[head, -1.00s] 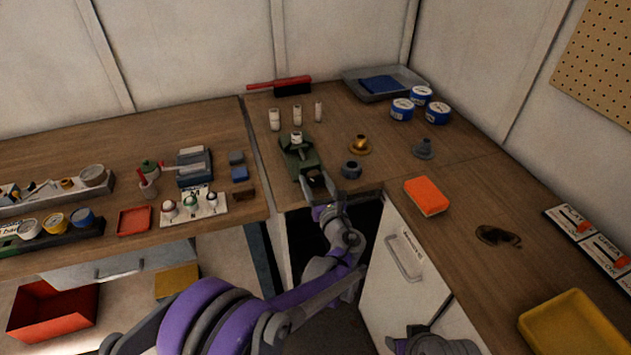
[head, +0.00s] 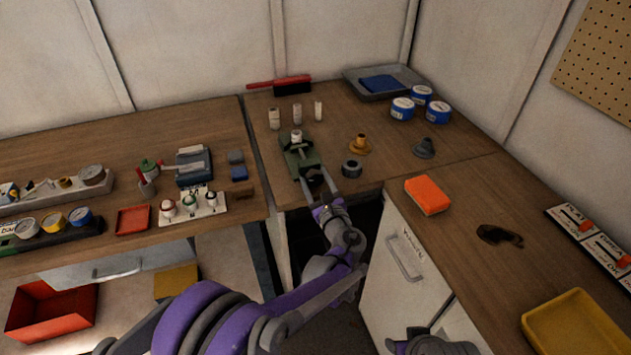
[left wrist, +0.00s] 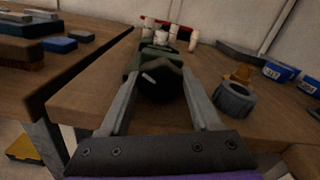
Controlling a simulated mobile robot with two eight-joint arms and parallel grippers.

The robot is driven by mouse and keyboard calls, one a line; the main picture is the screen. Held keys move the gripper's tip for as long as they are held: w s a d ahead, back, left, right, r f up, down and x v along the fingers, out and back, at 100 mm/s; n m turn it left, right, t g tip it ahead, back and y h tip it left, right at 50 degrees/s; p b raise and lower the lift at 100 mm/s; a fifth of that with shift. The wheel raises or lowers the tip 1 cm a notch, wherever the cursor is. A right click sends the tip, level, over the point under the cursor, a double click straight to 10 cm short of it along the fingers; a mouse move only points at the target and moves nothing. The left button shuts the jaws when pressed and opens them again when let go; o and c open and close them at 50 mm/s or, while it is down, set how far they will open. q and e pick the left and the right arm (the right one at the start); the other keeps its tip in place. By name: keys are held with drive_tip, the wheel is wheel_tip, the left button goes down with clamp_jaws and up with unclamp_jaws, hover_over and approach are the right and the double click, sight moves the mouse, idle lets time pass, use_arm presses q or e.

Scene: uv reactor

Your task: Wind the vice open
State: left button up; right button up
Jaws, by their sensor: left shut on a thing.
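The green vice (head: 300,158) stands near the front edge of the middle bench, its screw end facing me. A white cylindrical piece (head: 296,137) stands upright at its jaws; whether it is clamped I cannot tell. My left gripper (head: 317,183) is at the screw end, its fingers either side of the dark handle. In the left wrist view the left gripper (left wrist: 160,100) is shut on the dark rounded vice handle (left wrist: 162,88), with the vice body (left wrist: 157,55) behind it. The exact finger contact is hard to see.
A dark grey ring (head: 351,167) stands close right of the vice. A brass flanged piece (head: 359,145) and a grey one (head: 424,148) are further right. Several white cylinders stand behind the vice. An orange sponge (head: 427,195) lies on the right bench.

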use_arm(q)
drive_tip(key=shift+n, duration=1.2)
drive_tip(key=o, duration=1.4)
